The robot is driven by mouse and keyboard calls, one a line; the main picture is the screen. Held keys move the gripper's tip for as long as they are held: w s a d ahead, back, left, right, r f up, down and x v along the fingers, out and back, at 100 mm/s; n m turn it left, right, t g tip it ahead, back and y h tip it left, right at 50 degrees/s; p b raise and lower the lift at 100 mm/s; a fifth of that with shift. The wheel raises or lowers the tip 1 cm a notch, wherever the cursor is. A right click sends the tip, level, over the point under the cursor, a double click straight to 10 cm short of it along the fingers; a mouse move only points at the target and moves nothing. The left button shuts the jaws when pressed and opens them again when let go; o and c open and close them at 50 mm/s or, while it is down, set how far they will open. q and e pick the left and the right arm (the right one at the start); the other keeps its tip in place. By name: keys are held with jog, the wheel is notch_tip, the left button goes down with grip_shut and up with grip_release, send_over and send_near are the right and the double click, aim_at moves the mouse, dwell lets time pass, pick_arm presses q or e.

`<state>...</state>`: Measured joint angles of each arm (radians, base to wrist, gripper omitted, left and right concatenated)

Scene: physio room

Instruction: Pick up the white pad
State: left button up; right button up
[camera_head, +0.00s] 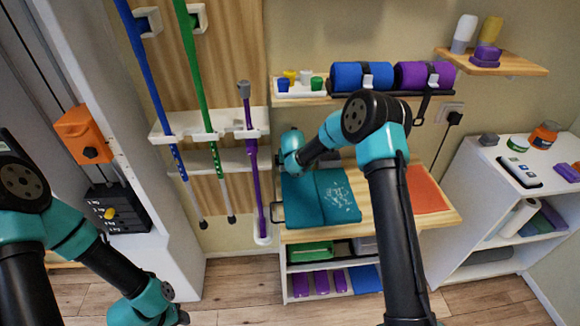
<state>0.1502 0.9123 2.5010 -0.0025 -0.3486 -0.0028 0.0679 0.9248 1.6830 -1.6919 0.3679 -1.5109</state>
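I cannot make out a distinct white pad. A white speckled patch (341,197) shows on the right part of the folded teal cloth or mat (302,203), which lies on the wooden bench top. My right arm reaches over the bench from the lower right, and its wrist is above the back left of the teal cloth. Its gripper fingers are not visible. My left arm hangs low at the left, with its wrist at the bottom edge and its gripper out of the picture.
An orange-red mat (424,190) lies at the bench's right. Above it, a shelf holds blue (347,76) and purple (411,75) rolls. Upright poles stand in a rack (195,128) at the left. A white cabinet (470,187) at the right carries a white device (519,171) and jars.

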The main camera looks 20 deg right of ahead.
jog(key=shift+x, duration=1)
jog(key=c, duration=0.6)
